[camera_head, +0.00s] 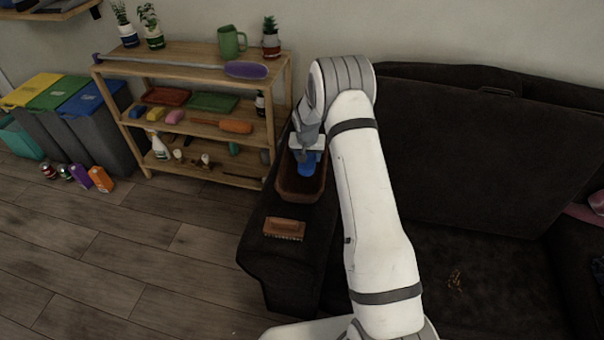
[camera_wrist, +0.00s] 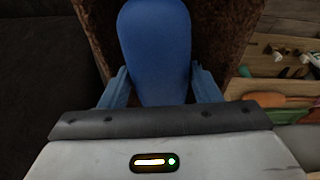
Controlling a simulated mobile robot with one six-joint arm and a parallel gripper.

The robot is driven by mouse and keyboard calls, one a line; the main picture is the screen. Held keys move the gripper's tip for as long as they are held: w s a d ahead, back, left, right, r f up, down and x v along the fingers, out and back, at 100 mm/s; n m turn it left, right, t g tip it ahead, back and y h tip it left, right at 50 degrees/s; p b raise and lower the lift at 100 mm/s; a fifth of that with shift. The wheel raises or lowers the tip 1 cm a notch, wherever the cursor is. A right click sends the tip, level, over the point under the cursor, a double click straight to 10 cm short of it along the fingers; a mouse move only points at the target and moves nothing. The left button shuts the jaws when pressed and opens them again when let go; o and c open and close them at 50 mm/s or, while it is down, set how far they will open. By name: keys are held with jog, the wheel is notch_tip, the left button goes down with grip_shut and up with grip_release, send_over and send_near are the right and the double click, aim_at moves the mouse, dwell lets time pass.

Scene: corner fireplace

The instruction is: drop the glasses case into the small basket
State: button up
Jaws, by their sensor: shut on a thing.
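The glasses case is blue with a rounded end; it shows large in the wrist view (camera_wrist: 155,45) and small in the head view (camera_head: 306,169). My gripper (camera_wrist: 157,85) is shut on it, one finger on each side. The small basket is a brown, open-topped container on the sofa's armrest (camera_head: 300,197); its rough wall also shows in the wrist view (camera_wrist: 228,35). The case is over the basket's opening. I cannot tell whether it touches the basket's floor. My arm hides part of the basket's right side.
A brush (camera_head: 284,229) lies on the armrest in front of the basket. The dark sofa (camera_head: 450,160) is to the right. A wooden shelf (camera_head: 190,55) with bottles, trays and plants stands to the left. Bins (camera_head: 95,115) are at the far left.

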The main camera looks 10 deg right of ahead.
jog(key=shift+f, duration=0.1)
jog(key=o, duration=1.2)
jog(key=shift+c, duration=0.2)
jog(key=v, duration=0.7)
jog(key=shift+s+r, duration=0.15)
jog(key=shift+r, duration=0.2)
jog(key=shift+s+f, duration=0.1)
